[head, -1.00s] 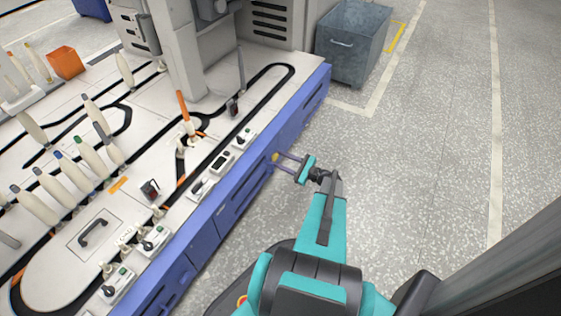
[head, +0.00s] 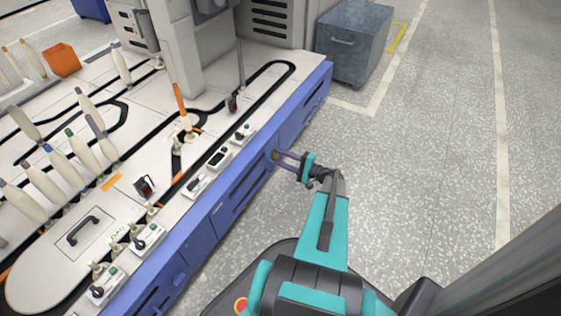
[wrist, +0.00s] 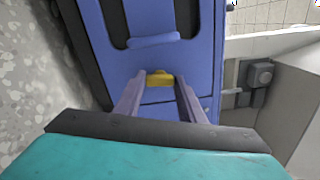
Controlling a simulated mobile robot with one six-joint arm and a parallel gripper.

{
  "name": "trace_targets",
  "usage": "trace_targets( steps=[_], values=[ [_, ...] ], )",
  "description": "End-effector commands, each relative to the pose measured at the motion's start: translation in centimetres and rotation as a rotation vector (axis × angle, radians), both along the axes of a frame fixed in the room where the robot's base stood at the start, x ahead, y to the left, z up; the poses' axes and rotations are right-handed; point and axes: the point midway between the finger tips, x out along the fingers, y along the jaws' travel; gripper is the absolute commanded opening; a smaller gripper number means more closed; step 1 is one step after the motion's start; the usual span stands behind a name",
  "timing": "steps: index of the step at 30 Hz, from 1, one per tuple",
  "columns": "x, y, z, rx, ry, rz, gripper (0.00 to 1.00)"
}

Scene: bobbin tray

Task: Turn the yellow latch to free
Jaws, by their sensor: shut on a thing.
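The yellow latch (wrist: 160,79) sits on the blue front panel (wrist: 140,60) of the machine. In the wrist view it lies between the two fingertips of my gripper (wrist: 160,84), which is shut on it. The fingers cover its sides, so its exact angle is hard to read. In the head view my gripper (head: 279,156) reaches the blue side of the machine from the right, and only a small bit of the yellow latch (head: 275,155) shows at its tips.
A blue handle (wrist: 153,41) stands out from the panel beyond the latch. The white machine top (head: 140,130) carries several bobbins and small switch boxes. A grey metal bin (head: 352,42) stands on the floor at the back. The speckled floor (head: 430,170) to the right is clear.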

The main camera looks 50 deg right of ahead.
Motion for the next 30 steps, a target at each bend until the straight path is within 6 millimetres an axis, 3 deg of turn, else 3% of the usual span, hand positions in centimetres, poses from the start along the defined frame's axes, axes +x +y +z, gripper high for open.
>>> trace_targets(
  steps=[9, 24, 25, 28, 30],
  values=[
    [-0.03, 0.06, -0.16, -0.139, -0.033, 0.0, 0.14],
    [0.01, 0.05, -0.07, -0.164, -0.039, 0.001, 0.14],
    [0.01, 0.05, -0.07, -0.164, -0.039, 0.001, 0.39],
    [0.01, 0.04, -0.06, -0.163, -0.04, 0.001, 0.55],
    [0.01, 0.04, -0.05, -0.163, -0.04, 0.001, 0.55]
  ],
)
